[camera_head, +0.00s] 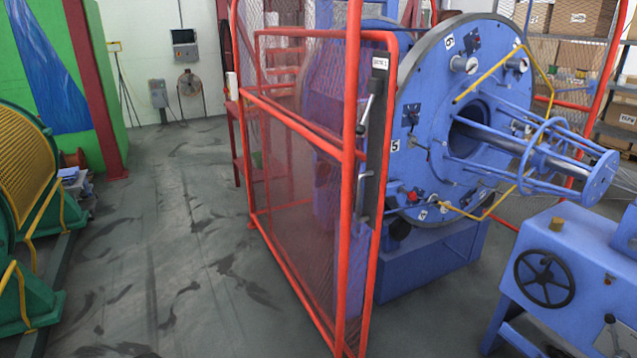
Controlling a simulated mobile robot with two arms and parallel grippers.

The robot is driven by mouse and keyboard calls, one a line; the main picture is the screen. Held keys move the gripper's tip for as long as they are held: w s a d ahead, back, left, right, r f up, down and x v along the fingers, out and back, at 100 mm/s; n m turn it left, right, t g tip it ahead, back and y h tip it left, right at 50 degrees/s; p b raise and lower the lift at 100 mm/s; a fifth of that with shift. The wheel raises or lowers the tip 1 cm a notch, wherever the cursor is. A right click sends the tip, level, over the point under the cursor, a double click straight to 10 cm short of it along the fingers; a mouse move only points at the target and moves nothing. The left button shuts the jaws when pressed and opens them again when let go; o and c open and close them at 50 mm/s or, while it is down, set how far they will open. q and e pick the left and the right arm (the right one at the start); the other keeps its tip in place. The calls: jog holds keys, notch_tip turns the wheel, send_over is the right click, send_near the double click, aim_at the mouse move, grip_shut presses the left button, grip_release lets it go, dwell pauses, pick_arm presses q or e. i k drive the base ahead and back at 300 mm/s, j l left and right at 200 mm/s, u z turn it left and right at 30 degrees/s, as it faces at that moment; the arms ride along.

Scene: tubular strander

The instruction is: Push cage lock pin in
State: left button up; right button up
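The strander's blue round cage plate (440,100) stands upright behind a red mesh guard, with numbered stations around its face. Small fittings with red parts sit on the plate, one near the top (473,41) and one at the lower left (412,196). I cannot tell whether either is the cage lock pin. The red-framed mesh gate (300,190) carries a dark latch plate (374,150) with a metal handle (367,108) and a small white label. Neither of my grippers is in view.
A blue machine stand (575,265) with a black handwheel (544,279) stands at the lower right. Green and yellow machinery (30,200) lines the left. The grey floor (170,220) between is open. Shelves with cardboard boxes (580,18) stand behind the cage.

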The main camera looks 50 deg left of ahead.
aim_at(411, 196)
jog(key=u, duration=1.15)
